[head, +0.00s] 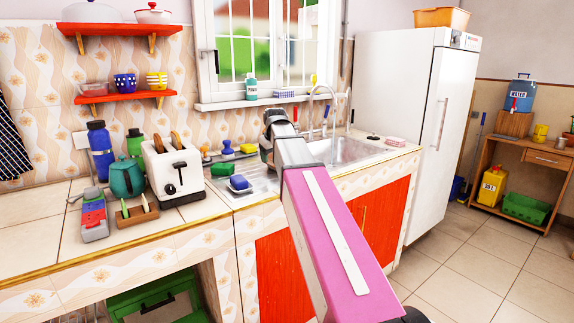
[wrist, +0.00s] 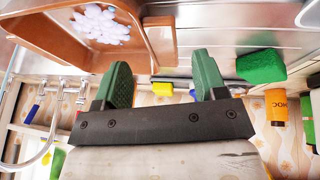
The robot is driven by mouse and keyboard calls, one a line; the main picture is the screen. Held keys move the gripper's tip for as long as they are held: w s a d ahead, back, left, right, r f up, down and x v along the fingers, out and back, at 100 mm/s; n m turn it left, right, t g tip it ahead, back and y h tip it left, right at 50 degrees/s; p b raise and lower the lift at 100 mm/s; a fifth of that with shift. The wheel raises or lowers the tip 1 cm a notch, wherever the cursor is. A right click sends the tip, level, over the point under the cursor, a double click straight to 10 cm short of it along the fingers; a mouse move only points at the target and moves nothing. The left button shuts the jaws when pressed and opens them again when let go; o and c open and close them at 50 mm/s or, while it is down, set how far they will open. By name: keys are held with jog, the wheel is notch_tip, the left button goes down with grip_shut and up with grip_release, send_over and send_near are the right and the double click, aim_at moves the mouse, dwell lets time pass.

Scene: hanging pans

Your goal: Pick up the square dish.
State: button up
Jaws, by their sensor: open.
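A brown, square-sided dish (wrist: 52,24) with white foam in it fills the upper left of the wrist view, against the steel sink surface. It is cut off by the frame's top edge. My gripper (wrist: 162,72) has two green fingers spread apart with nothing held between them. In the picture, the dish's near corner and a small brown block on its side lie between the fingers. I cannot tell how far beyond the fingertips they are. In the head view my arm covers the left part of the sink, and I cannot make out the dish or the fingers there.
The steel sink (head: 345,150) and its faucet (head: 324,100) are close to my arm. A green sponge (wrist: 261,66) and an orange bottle (wrist: 277,106) are right of my gripper in the wrist view.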

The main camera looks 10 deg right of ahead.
aim_at(270, 162)
jog(key=shift+a+x, duration=0.2)
jog(key=shift+x, duration=2.45)
grip_shut()
jog(key=shift+r, duration=0.1)
